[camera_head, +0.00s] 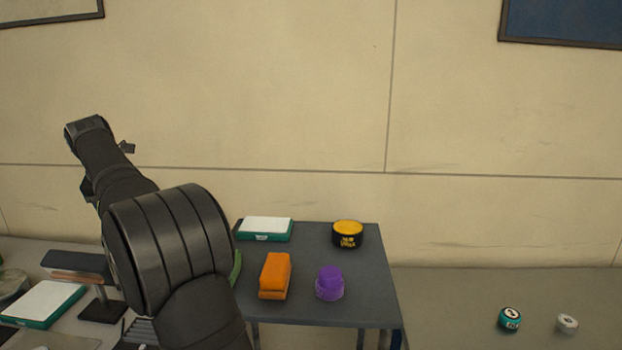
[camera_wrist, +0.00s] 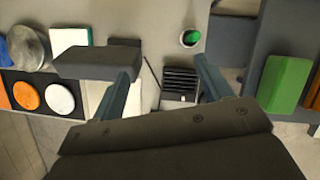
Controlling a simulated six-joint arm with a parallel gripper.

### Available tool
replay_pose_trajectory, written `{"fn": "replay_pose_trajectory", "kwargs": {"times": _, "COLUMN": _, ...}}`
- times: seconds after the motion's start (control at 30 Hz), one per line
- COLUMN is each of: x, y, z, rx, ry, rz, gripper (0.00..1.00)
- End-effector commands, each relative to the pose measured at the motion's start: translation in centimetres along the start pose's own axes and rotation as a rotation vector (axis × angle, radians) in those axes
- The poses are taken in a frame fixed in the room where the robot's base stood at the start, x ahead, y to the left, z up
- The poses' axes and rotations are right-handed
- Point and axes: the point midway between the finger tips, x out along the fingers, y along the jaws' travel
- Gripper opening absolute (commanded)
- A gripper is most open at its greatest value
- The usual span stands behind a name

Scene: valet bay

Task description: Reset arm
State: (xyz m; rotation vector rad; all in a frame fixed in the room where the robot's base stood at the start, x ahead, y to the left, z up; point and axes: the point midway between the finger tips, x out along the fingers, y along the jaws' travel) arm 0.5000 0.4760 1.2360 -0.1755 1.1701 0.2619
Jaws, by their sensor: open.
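My gripper (camera_wrist: 168,92) shows in the wrist view with its two fingers spread wide apart. It is open and nothing is between the fingertips; it hangs above the work surface. In the head view my dark arm rises at the left and its links hide part of the surface behind it. The gripper fingers cannot be made out in the head view.
A grey table (camera_head: 345,305) bears an orange block (camera_head: 274,276), a purple item (camera_head: 329,284), a yellow-topped black tin (camera_head: 347,234) and a white-and-green box (camera_head: 265,229). A teal roll (camera_head: 509,320) and white roll (camera_head: 567,324) lie right. A green block (camera_wrist: 286,84) is near.

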Motion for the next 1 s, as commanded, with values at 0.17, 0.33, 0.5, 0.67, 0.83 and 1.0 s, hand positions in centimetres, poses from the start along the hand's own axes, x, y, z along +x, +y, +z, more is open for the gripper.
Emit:
{"fn": "replay_pose_trajectory", "kwargs": {"times": 0.17, "x": 0.4, "y": -3.1, "z": 1.2, "rx": 0.05, "ry": -0.001, "rz": -0.02, "gripper": 0.71}}
{"fn": "replay_pose_trajectory", "kwargs": {"times": 0.33, "x": 0.6, "y": -4.8, "z": 1.8, "rx": 0.078, "ry": -0.001, "rz": -0.032, "gripper": 0.71}}
{"fn": "replay_pose_trajectory", "kwargs": {"times": 0.5, "x": 0.7, "y": -5.5, "z": 2.0, "rx": 0.09, "ry": 0.0, "rz": -0.037, "gripper": 0.71}}
{"fn": "replay_pose_trajectory", "kwargs": {"times": 0.67, "x": 0.8, "y": -5.6, "z": 2.0, "rx": 0.09, "ry": 0.0, "rz": -0.038, "gripper": 0.71}}
{"fn": "replay_pose_trajectory", "kwargs": {"times": 0.83, "x": 0.8, "y": -5.5, "z": 2.0, "rx": 0.09, "ry": 0.0, "rz": -0.037, "gripper": 0.87}}
{"fn": "replay_pose_trajectory", "kwargs": {"times": 1.0, "x": 0.8, "y": -5.5, "z": 2.0, "rx": 0.09, "ry": 0.0, "rz": -0.037, "gripper": 1.0}}
